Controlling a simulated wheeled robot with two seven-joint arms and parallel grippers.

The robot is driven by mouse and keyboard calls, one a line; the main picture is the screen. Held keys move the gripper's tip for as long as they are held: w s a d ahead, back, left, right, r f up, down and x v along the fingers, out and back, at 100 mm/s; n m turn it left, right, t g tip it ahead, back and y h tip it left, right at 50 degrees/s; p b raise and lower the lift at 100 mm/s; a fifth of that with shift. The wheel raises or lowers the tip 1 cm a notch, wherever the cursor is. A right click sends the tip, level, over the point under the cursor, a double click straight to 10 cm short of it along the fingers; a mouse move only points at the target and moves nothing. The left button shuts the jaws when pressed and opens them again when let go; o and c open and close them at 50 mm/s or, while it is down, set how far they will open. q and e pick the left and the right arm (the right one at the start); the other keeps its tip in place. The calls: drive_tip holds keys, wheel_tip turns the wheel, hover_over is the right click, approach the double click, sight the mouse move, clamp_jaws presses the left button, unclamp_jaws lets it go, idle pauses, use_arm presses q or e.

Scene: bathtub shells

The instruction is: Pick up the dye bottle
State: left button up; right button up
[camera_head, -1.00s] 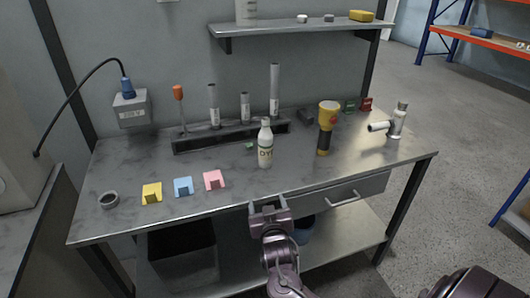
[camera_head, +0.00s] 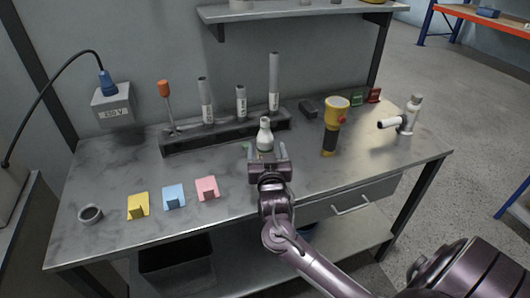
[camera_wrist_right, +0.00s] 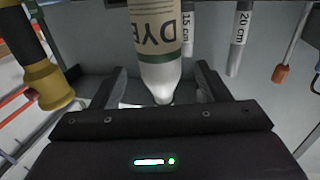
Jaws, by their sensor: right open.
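The dye bottle (camera_head: 265,135) is white with a pale label and stands upright on the metal workbench. In the right wrist view the bottle (camera_wrist_right: 158,40) shows upside down, its "DYE" label readable, ahead of and between my two fingers. My right gripper (camera_head: 268,152) is open and empty, at the near side of the bottle, with its fingers pointing toward it. In the head view the gripper hides the lower part of the bottle. Whether a finger touches the bottle I cannot tell. My left gripper is not in view.
A yellow-black flashlight (camera_head: 332,125) stands right of the bottle. A rack (camera_head: 185,143) with labelled tubes and an orange-handled screwdriver (camera_head: 165,92) is behind.

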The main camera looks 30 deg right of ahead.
sight(266, 148)
drive_tip(key=x, duration=0.3)
drive_tip(key=shift+w+d+f+p, duration=0.1)
drive_tip(key=shift+w+d+p, duration=0.05)
drive_tip(key=shift+w+p, duration=0.25)
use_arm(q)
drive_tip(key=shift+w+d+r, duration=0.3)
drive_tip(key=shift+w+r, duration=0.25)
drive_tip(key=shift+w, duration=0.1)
use_arm(e)
drive_tip(key=c, duration=1.1)
